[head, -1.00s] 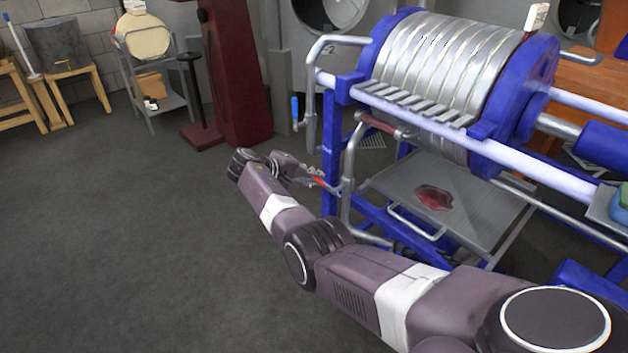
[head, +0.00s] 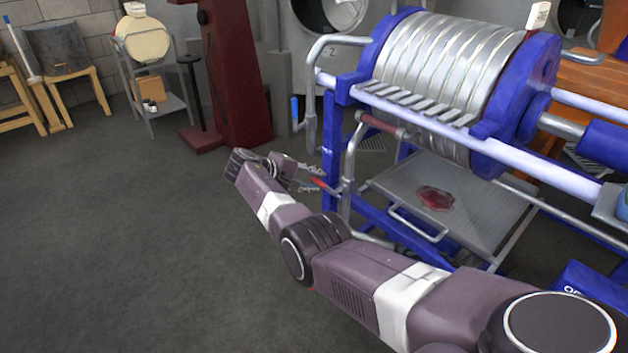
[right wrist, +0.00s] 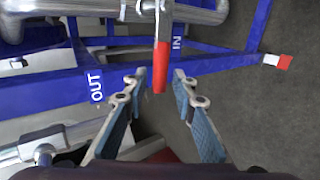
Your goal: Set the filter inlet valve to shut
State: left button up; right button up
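The filter inlet valve's red lever (head: 318,184) sits low on a grey pipe at the left end of the blue-framed filter. In the right wrist view the red lever (right wrist: 160,68) points down the picture from a pipe (right wrist: 185,12), beside the "IN" label (right wrist: 177,42). My right gripper (head: 312,176) is at the lever. In the right wrist view, my right gripper (right wrist: 159,77) has its fingers spread on both sides of the lever, with gaps showing. The lever's pivot is only partly visible. My left gripper is out of view.
A blue lever (head: 295,110) hangs from another pipe on the left. The blue frame (right wrist: 45,92) carries an "OUT" label (right wrist: 96,86). A grey drip tray (head: 480,215) with a dark red stain lies under the filter. Open floor (head: 120,240) spreads to the left.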

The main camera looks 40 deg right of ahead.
jog(key=shift+a, duration=0.15)
jog(key=v, duration=1.2)
jog(key=shift+f, duration=0.1)
